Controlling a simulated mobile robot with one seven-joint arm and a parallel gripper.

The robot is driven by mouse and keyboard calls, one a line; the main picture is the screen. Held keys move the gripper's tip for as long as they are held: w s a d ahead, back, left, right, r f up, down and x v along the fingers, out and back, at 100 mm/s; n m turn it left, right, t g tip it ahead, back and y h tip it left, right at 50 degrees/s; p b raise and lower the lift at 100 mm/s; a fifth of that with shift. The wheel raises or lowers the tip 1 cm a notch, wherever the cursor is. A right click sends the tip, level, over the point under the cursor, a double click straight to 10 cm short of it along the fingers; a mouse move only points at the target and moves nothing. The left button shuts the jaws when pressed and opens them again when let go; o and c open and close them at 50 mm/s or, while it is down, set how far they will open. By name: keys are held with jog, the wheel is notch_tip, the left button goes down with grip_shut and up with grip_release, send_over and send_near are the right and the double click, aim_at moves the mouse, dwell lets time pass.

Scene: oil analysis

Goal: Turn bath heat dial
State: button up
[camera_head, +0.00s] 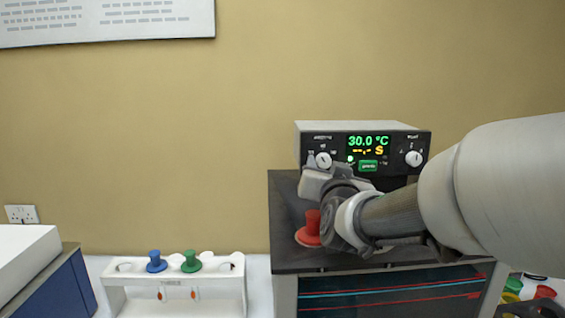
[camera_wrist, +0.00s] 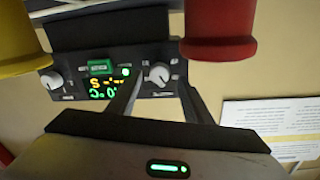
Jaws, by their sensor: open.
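The control box (camera_head: 310,137) has a lit display (camera_head: 368,145) reading 30.0 °C in green, with a yellow line below. It has two white dials, a left one (camera_head: 324,160) and a right one (camera_head: 414,159); their labels are too small to read. My gripper (camera_head: 321,172) is open at the left dial, partly covering the panel below it. In the wrist view, where the panel appears upside down, this dial (camera_wrist: 158,73) shows between the two fingers of my gripper (camera_wrist: 160,82). Contact cannot be told. The other dial (camera_wrist: 52,80) is clear of the fingers.
A red stopper (camera_head: 311,230) stands on the dark bath top (camera_head: 285,200) beside my gripper. It looms close in the wrist view (camera_wrist: 220,30), with a yellow one (camera_wrist: 15,40) opposite. A white rack (camera_head: 175,290) with blue and green stoppers stands left.

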aim_at(323, 160)
jog(key=shift+w+d, duration=0.1)
jog(key=shift+w, duration=1.05)
jog(key=c, duration=1.1)
jog(key=shift+o, duration=0.2)
jog(key=shift+m+b, duration=0.3)
jog(key=shift+b, duration=0.2)
jog(key=m+b, duration=0.1)
jog(key=b, duration=0.1)
jog(key=shift+f+m+b, duration=0.2)
jog(key=shift+m+b, duration=0.1)
jog(key=shift+b, duration=0.05)
jog(key=m+b, duration=0.1)
jog(key=b, duration=0.1)
jog(key=m+b, duration=0.2)
jog(key=shift+r+m, duration=0.2)
jog(key=shift+m, duration=0.1)
jog(key=shift+r, duration=0.1)
